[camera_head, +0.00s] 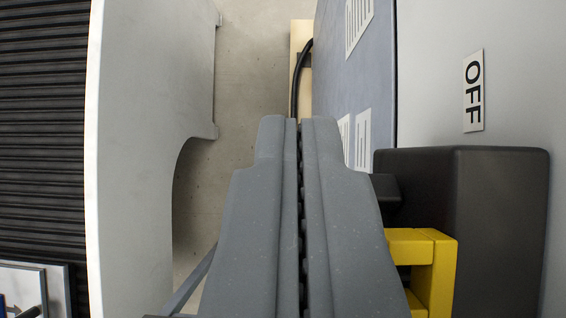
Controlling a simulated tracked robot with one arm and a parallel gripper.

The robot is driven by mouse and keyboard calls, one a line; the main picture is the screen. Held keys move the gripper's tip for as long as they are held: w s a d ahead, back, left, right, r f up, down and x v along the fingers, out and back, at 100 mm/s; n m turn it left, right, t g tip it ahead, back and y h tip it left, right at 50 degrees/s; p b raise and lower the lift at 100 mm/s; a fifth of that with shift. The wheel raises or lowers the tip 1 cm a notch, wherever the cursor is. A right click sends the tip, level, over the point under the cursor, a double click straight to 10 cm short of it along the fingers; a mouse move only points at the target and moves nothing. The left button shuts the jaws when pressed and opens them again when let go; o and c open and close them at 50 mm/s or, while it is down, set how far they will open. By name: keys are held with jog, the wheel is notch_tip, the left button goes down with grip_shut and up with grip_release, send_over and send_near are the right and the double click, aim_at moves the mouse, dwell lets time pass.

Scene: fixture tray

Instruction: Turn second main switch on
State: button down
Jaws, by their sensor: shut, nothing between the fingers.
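My gripper (299,124) is shut and empty, pointing up the picture in the middle of the view. Just right of it is a black switch box (490,200) on a light grey panel. A yellow handle (436,268) sits at the box's left side, close to my right finger, which hides part of it. I cannot tell if they touch. A white label reading OFF (473,90), turned sideways, is on the panel above the box. No ON label shows. I cannot tell which of the main switches this is.
A blue-grey surface with white printed labels (362,140) lies beyond the fingertips. A black cable (296,80) runs by a pale wooden strip. A white panel with a curved cut-out (140,150) stands at left, before dark ribbed slats (42,130). Bare floor (255,60) shows between.

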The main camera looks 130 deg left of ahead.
jog(key=f, duration=0.3)
jog(key=shift+s+f, duration=0.1)
jog(key=shift+s, duration=0.15)
jog(key=shift+s+f+p, duration=0.35)
jog(key=shift+s+f, duration=0.1)
jog(key=shift+f, duration=0.25)
jog(key=shift+a, duration=0.25)
jog(key=shift+d, duration=0.15)
jog(key=shift+w+d+f+g+p, duration=0.15)
jog(key=shift+g+p, duration=0.15)
jog(key=shift+p, duration=0.15)
